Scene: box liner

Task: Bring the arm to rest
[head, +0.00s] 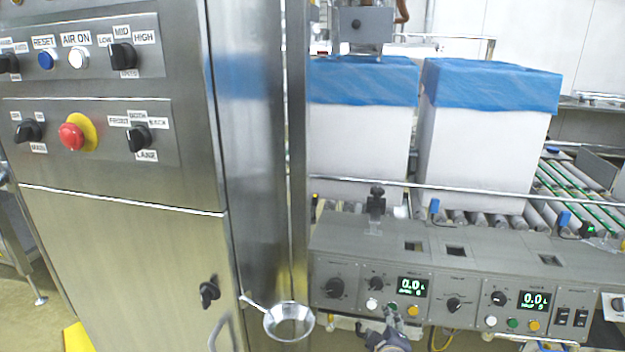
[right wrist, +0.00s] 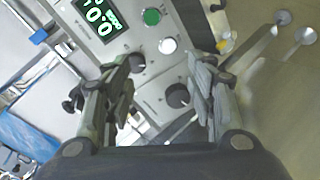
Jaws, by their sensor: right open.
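My right gripper (head: 391,322) shows at the bottom of the head view, in front of the lower control panel (head: 465,300), below a display reading 0.0 (head: 412,287). In the right wrist view my right gripper (right wrist: 172,68) has its fingers spread apart with nothing between them. Beyond the fingers are a black knob (right wrist: 178,95), a white button (right wrist: 167,46) and a green button (right wrist: 152,17). Whether a finger touches the panel cannot be told. My left gripper is not in view.
A steel cabinet (head: 130,250) with knobs and a red emergency stop (head: 72,135) fills the left. A metal ring-shaped cup (head: 289,321) sticks out beside the panel. Two white boxes with blue liners (head: 490,85) stand on the roller conveyor (head: 515,220) behind a rail.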

